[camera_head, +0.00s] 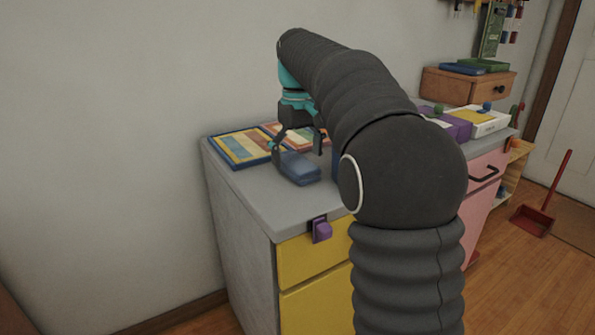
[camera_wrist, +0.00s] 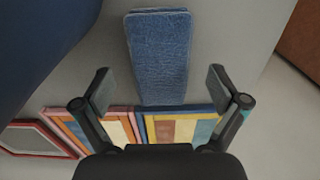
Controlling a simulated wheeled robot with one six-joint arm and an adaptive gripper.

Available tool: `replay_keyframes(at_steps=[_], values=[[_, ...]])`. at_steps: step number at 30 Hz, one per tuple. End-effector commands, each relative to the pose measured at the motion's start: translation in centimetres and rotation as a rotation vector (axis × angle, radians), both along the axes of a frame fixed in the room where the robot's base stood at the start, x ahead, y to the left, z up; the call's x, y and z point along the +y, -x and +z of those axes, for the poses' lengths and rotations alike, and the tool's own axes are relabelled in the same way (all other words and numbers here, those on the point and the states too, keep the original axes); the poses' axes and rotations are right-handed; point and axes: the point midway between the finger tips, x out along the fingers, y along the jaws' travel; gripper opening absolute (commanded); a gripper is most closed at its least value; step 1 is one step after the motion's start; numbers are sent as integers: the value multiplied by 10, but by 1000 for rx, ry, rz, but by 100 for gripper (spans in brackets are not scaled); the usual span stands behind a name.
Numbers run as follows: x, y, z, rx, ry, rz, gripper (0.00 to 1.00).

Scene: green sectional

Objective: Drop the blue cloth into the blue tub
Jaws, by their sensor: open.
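The blue cloth (camera_head: 301,168) lies folded into a flat block on the grey counter top. It also shows in the wrist view (camera_wrist: 159,48), ahead of the fingers and lined up with the gap between them. My gripper (camera_head: 299,155) is open and empty, pointing down over the cloth's far end in the head view. Its two fingers also show apart in the wrist view (camera_wrist: 160,82). A large dark blue surface, which looks like the blue tub (camera_wrist: 40,40), fills the wrist view's upper left. In the head view my arm hides nearly all of it.
Framed striped panels (camera_head: 240,147) lie at the counter's back left. A purple box (camera_head: 452,124), a white box (camera_head: 487,121) and a wooden drawer box (camera_head: 465,86) stand farther right. A purple clip (camera_head: 321,230) hangs on the front edge. The counter's front left is clear.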

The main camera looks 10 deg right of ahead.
Motion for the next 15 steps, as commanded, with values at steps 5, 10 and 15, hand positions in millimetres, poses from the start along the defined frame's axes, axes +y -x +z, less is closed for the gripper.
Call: replay_keyframes(at_steps=[5, 10, 15], values=[[0, 1, -16, -1, 0, 0, 97], [0, 1, -17, -1, 0, 0, 97], [0, 1, -17, -1, 0, 0, 74]])
